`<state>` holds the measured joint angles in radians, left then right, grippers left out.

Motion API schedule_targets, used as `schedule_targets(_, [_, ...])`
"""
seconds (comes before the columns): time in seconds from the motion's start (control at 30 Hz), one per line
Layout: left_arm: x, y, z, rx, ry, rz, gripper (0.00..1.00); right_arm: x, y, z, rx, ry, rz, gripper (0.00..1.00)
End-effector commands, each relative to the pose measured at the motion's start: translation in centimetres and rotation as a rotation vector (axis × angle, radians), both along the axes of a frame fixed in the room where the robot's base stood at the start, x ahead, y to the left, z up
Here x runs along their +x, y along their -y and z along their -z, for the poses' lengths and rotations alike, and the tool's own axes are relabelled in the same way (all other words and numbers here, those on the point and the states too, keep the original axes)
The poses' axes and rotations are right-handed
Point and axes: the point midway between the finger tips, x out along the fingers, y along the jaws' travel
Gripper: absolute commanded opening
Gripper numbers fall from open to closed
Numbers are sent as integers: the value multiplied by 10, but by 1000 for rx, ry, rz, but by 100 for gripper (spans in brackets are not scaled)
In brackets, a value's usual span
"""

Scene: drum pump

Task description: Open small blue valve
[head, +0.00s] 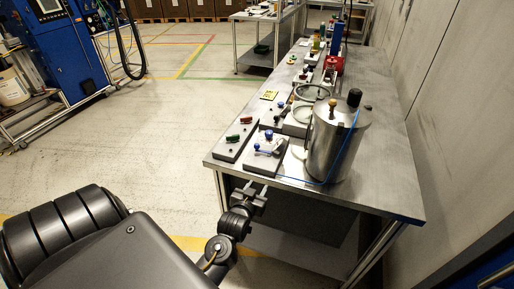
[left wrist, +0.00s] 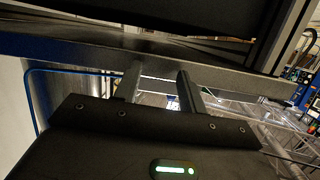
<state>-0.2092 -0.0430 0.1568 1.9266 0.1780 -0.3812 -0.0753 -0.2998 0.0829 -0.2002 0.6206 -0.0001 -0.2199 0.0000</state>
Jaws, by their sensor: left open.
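The small blue valve (head: 268,135) sits on a grey block (head: 258,163) near the front left corner of the metal table. Its knob is round, and a blue lever-like part (head: 264,150) shows just below it. My left gripper (head: 253,192) is below and in front of the table's near edge, lower than the valve and apart from it. In the left wrist view the two fingers (left wrist: 162,85) are spread with nothing between them, close to the table edge. I cannot make out the valve in that view. My right gripper is not in view.
A steel drum (head: 333,140) with a blue hose stands right of the valve. More fittings line the table (head: 375,170) toward the back. The floor left of the table is clear.

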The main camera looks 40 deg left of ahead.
Motion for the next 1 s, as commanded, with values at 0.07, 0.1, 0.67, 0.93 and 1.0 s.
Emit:
schedule_targets(0.07, [6, -16, -34, 19, 102, -51, 41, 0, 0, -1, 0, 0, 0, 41])
schedule_targets(0.1, [7, -23, -46, 28, 141, -73, 41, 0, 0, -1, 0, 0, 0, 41])
schedule_targets(0.67, [38, -54, -80, 57, 241, -129, 41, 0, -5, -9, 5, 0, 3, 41])
schedule_targets(0.93, [82, -76, -79, 56, 240, -128, 41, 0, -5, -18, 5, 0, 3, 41])
schedule_targets(1.0, [90, -80, -79, 56, 240, -128, 41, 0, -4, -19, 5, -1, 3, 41])
